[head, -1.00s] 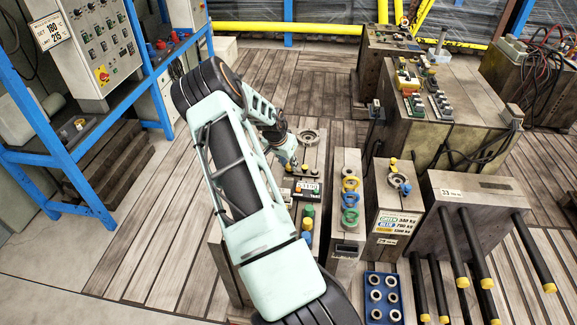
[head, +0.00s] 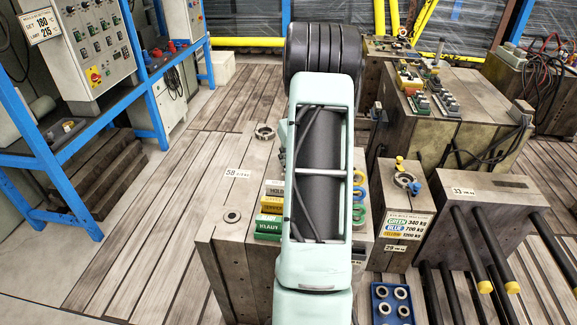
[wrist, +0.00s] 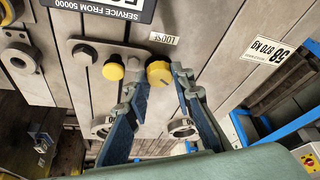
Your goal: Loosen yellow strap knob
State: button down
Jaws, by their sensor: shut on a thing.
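The yellow strap knob (wrist: 159,74) shows in the wrist view, at the right end of a dark strap (wrist: 100,54) on the side of a grey mould block (wrist: 205,35). My gripper (wrist: 156,71) has one finger on each side of this knob and is shut on it. Another, smaller yellow knob (wrist: 113,68) and a dark round knob (wrist: 84,55) sit to its left on or beside the strap. A label reading "LOOSE" (wrist: 163,38) is just above the held knob. In the head view, my arm hides the gripper and the knob.
The mould marked 58 (head: 222,205) stands under my arm, with coloured labelled blocks (head: 270,212) on top. A smaller block marked 29 (head: 397,222) and dark rods with yellow ends (head: 490,255) stand to the right.

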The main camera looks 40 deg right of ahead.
jog(key=n, duration=0.1)
jog(key=n+y, duration=0.1)
jog(key=n, duration=0.1)
jog(key=n+b, duration=0.1)
jog(key=shift+s+d+n+y, duration=0.1)
jog(key=shift+d+n+y, duration=0.2)
jog(key=shift+y, duration=0.1)
jog(key=n+y+p, duration=0.1)
jog(key=n, duration=0.3)
jog(key=shift+n+y, duration=0.3)
jog(key=shift+y, duration=0.1)
jog(key=n+p, duration=0.1)
jog(key=n, duration=0.1)
jog(key=n+g+y+p, duration=0.1)
jog(key=n, duration=0.2)
jog(key=shift+w+d+r+y+p, duration=0.1)
jog(key=shift+w+d+y+p, duration=0.1)
jog(key=shift+y+p, duration=0.15)
jog(key=shift+n+g+y+p, duration=0.25)
jog(key=shift+n+g+p, duration=0.5)
jog(key=shift+n, duration=0.75)
jog(key=shift+f+n+g+p, duration=0.2)
jog(key=shift+n+g+p, duration=0.15)
jog(key=shift+n+p, duration=0.6)
jog(key=c, duration=1.7)
grip_release()
jog(key=shift+w, duration=0.1)
jog(key=shift+o, duration=0.2)
jog(key=shift+r, duration=0.1)
